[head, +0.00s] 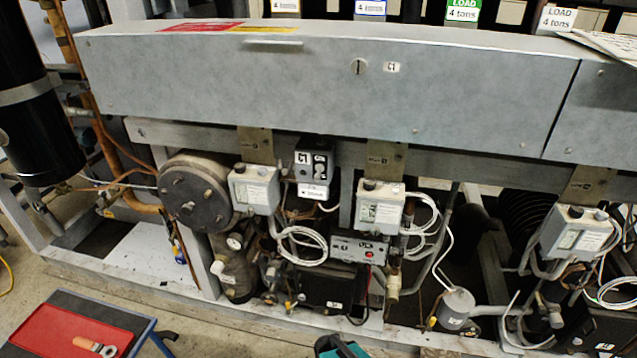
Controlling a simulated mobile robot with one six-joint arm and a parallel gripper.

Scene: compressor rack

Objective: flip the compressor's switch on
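The compressor assembly sits under a long grey cover (320,85) marked C1. Below it, a small dark box (314,160) marked C1 carries a round knob-like part. A grey box (347,252) lower down has small dark fittings and a red spot on its front. I cannot tell which part is the compressor's switch, or its position. A round bolted dark end plate (194,192) is on the left.
Grey control boxes (255,187), (380,208) and (577,233) hang along the rail, with looped white cables (303,245) nearby. A red tray (70,335) with an orange-handled tool (95,347) is at bottom left. A teal object (340,347) is cut off at the bottom edge.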

